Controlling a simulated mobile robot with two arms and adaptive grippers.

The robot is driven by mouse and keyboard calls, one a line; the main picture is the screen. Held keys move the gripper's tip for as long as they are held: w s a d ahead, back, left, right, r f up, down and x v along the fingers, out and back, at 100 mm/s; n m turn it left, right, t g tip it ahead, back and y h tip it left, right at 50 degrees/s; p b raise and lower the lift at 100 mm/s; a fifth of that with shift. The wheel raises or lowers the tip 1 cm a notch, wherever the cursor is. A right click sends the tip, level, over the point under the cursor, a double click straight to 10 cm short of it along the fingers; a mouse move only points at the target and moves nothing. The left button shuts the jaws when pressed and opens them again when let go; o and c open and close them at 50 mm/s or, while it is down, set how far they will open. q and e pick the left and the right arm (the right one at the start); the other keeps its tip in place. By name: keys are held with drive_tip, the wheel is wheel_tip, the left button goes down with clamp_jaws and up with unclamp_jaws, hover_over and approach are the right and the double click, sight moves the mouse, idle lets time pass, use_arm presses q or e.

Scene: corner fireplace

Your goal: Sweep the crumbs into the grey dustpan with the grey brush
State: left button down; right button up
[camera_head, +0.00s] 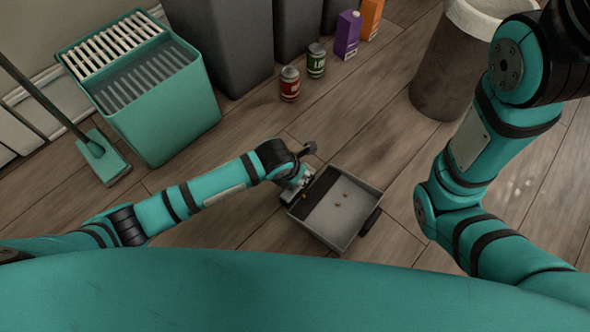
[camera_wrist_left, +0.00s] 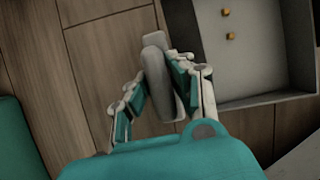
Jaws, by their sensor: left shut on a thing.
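The grey dustpan (camera_head: 345,232) lies on the floor just right of my left gripper (camera_head: 306,187). Small orange-brown crumbs (camera_head: 338,205) lie inside it. Two crumbs show clearly in the wrist view (camera_wrist_left: 230,36) on the pan's grey floor. My left gripper is shut on the grey brush handle (camera_wrist_left: 156,65), which stands between its fingers. A dark strip (camera_head: 318,190), apparently the brush's bristle head, lies along the pan's left side. Much of the brush is hidden by my gripper. My right arm is at the right of the head view; its gripper is out of frame.
A teal bin with slats (camera_head: 160,110) and a teal broom (camera_head: 100,155) stand at the left. A round bin (camera_head: 445,75) is at the upper right. Floor behind the dustpan is clear.

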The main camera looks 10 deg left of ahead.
use_arm(q)
drive_tip(key=s+d, duration=0.2)
drive_tip(key=d, duration=0.1)
drive_tip(key=s+d+p, duration=0.1)
drive_tip(key=shift+d+r, duration=0.25)
drive_tip(key=shift+r, duration=0.15)
idle(0.4)
drive_tip(key=s+d, duration=0.1)
drive_tip(key=s+d+b, duration=0.1)
drive_tip(key=d, duration=0.1)
drive_tip(key=shift+s+d+r, duration=0.1)
drive_tip(key=shift+d+r, duration=0.1)
drive_tip(key=shift+d, duration=0.1)
idle(0.4)
